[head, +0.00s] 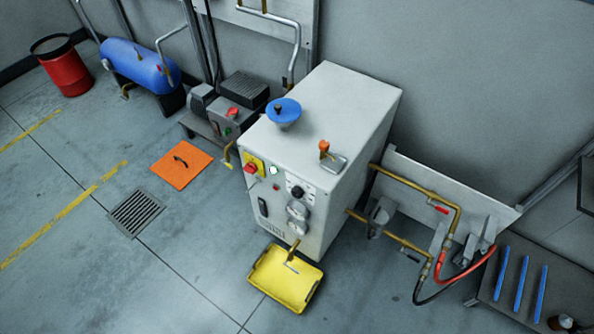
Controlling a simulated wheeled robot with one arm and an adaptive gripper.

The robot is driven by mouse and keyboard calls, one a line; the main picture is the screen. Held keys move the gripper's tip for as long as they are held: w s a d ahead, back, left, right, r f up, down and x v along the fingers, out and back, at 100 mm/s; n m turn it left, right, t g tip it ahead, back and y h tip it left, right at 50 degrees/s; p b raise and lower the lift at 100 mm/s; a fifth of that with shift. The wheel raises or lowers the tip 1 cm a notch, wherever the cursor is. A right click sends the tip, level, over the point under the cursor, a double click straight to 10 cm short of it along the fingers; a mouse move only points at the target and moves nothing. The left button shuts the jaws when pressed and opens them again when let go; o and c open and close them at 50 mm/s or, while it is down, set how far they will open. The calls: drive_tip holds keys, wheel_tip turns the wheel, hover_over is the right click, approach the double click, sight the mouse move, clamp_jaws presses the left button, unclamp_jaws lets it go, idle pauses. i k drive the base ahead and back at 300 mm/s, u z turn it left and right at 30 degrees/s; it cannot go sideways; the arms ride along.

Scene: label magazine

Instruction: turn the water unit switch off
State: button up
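The water unit looks to be the white cabinet (345,110) standing in the middle of the head view. Its front panel carries a red rotary switch (251,168) on a yellow plate. A pale lit lamp (274,171) is to the right of the switch, with a small red button or lamp (276,187) below. A black dial (297,191), a round gauge (298,211) and a black handle or rocker (263,207) are on the same panel. The exact angle of the red switch is too small to tell. My gripper is not in view.
A yellow tray (262,285) lies on the floor before the cabinet. Brass pipes (415,187) and hoses (470,268) run on its right, near a dark table (558,265). An orange plate (170,172) and a floor grate (136,213) lie left. The front-left floor is clear.

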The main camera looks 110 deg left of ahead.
sight(250, 168)
drive_tip(key=u, duration=3.5)
